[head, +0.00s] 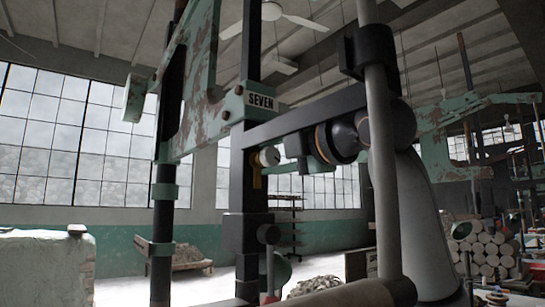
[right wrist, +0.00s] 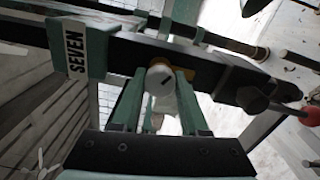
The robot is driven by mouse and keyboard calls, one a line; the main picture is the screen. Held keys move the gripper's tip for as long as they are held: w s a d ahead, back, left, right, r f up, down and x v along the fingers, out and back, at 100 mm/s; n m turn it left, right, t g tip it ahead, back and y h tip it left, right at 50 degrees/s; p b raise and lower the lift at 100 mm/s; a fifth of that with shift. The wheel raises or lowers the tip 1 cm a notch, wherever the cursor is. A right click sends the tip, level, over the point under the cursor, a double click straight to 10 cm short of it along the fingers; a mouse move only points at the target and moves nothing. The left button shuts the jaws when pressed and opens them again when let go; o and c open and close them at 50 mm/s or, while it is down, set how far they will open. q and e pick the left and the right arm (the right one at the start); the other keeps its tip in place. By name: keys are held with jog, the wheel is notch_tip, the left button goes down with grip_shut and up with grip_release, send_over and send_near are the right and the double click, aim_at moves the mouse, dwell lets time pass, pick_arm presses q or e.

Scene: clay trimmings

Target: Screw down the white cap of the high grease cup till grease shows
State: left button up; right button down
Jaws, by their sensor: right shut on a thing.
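The white cap (head: 270,156) of the high grease cup is on the dark upright frame, below and right of the SEVEN plate. A yellow piece (head: 257,178) shows just left of and below it. My right gripper (head: 274,159) reaches it from the right. In the right wrist view, the gripper's green fingers (right wrist: 161,86) are shut on the round white cap (right wrist: 158,79), one on each side. A dark mark shows on the cap's face. The cup's body is largely hidden behind cap and fingers; I cannot make out grease. My left gripper is not in view.
The SEVEN plate (head: 262,100) sits on a worn green machine frame (head: 200,85). In the right wrist view, a dark beam (right wrist: 225,75) runs behind the cap, with a red knob (right wrist: 290,91) at right. Stacked pale cylinders (head: 485,250) stand far right.

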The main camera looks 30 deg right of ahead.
jog(key=c, duration=0.8)
grip_release()
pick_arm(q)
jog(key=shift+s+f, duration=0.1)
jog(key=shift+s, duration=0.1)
pick_arm(e)
jog(key=o, duration=0.4)
jog(key=shift+s, duration=0.1)
jog(key=shift+s+d, duration=0.1)
jog(key=shift+s, duration=0.25)
pick_arm(q)
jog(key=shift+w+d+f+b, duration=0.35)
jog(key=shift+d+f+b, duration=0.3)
jog(key=shift+b, duration=0.55)
pick_arm(e)
jog(key=s, duration=0.3)
jog(key=s+d, duration=0.1)
jog(key=s, duration=0.7)
jog(key=shift+s+d, duration=0.25)
jog(key=shift+d, duration=0.05)
